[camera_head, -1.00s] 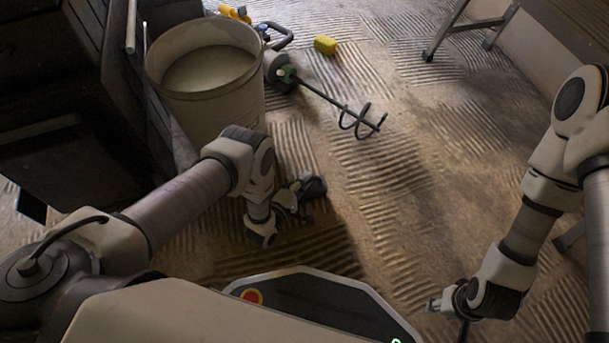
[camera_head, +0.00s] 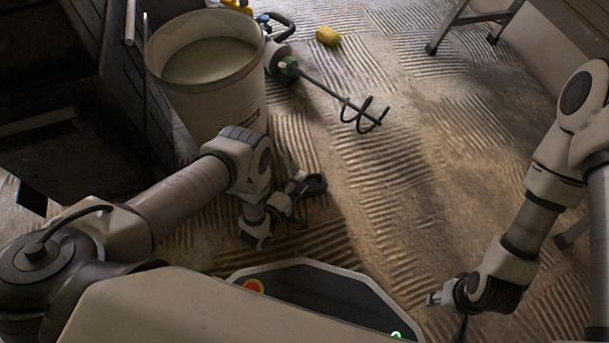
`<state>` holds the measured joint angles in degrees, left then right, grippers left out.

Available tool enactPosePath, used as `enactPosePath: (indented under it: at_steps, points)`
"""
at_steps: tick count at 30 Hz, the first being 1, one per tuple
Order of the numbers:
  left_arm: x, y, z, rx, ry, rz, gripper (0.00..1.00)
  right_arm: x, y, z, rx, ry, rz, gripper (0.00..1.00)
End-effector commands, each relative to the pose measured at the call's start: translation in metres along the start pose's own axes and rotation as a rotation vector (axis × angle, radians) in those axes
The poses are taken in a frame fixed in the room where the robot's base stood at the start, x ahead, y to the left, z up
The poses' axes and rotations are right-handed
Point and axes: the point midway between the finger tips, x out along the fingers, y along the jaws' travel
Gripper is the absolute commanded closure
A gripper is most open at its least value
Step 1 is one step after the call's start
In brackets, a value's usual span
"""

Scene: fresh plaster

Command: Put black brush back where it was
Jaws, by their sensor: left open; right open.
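My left gripper (camera_head: 302,180) is above the ridged floor, in front of the white bucket and a little to its right. Its dark fingers are spread apart, and I see nothing clearly held between them. My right gripper (camera_head: 446,311) is low at the lower right, with its fingers apart and empty. I cannot make out a black brush for certain; the dark shape at the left gripper is too small and dim to tell from a finger.
A large white bucket (camera_head: 245,105) of pale liquid stands at the upper left. A mixer with a spiral paddle (camera_head: 365,115) lies to its right. A yellow sponge-like block (camera_head: 328,37) lies beyond. A ladder leg (camera_head: 447,27) stands at the upper right.

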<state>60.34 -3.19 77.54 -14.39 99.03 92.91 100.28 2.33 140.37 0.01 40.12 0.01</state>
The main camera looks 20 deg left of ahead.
Motion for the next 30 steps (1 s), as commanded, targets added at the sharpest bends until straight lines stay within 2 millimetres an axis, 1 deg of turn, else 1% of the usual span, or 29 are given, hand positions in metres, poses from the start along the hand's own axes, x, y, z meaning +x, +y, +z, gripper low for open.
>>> enactPosePath:
  at_steps: [1, 3, 6, 10, 12, 15, 20, 22, 23, 25, 26, 27, 29, 30]
  points:
    - [-0.015, 0.005, 0.001, -0.001, 0.002, -0.003, 0.58, -0.012, 0.000, 0.000, -0.001, -0.001, 0.000, 0.59]
    - [-0.034, 0.006, 0.001, -0.002, 0.002, -0.005, 0.58, -0.021, 0.000, 0.000, -0.001, -0.001, 0.000, 0.59]
    - [-0.060, 0.005, 0.000, 0.000, 0.002, -0.003, 0.58, -0.030, 0.000, 0.000, -0.001, 0.000, 0.000, 0.59]
    - [-0.084, 0.003, 0.001, -0.001, 0.001, -0.002, 0.58, -0.036, 0.000, 0.000, -0.001, 0.000, 0.000, 0.59]
    - [-0.091, 0.003, 0.000, -0.001, 0.001, 0.000, 0.58, -0.038, 0.000, 0.000, -0.001, 0.000, 0.000, 0.59]
    - [-0.095, 0.001, 0.000, 0.000, 0.001, 0.000, 0.58, -0.037, 0.000, 0.000, -0.001, 0.000, 0.000, 0.59]
    - [-0.094, 0.001, 0.000, 0.001, 0.001, 0.000, 0.58, -0.037, 0.000, 0.000, -0.001, 0.000, 0.000, 0.59]
    - [-0.091, 0.002, -0.002, 0.031, 0.007, -0.024, 0.58, -0.037, 0.000, 0.000, -0.001, -0.001, 0.000, 0.59]
    - [-0.089, 0.002, -0.004, 0.064, 0.013, -0.055, 0.58, -0.037, 0.000, 0.000, -0.001, -0.001, 0.000, 0.59]
    - [-0.083, 0.005, -0.012, 0.202, 0.030, -0.180, 0.58, -0.037, 0.000, 0.000, -0.001, -0.001, 0.000, 0.59]
    - [-0.082, 0.007, -0.016, 0.285, 0.032, -0.261, 0.58, -0.037, 0.000, 0.000, -0.001, -0.001, 0.000, 0.59]
    - [-0.084, 0.012, -0.022, 0.411, 0.021, -0.389, 0.58, -0.037, 0.000, 0.000, -0.001, -0.001, 0.000, 0.59]
    - [-0.100, 0.023, -0.028, 0.613, -0.036, -0.609, 0.58, -0.037, 0.000, 0.000, -0.001, 0.000, 0.000, 0.59]
    - [-0.120, 0.033, -0.030, 0.740, -0.108, -0.761, 0.58, -0.037, 0.000, 0.000, -0.001, 0.000, 0.000, 0.59]
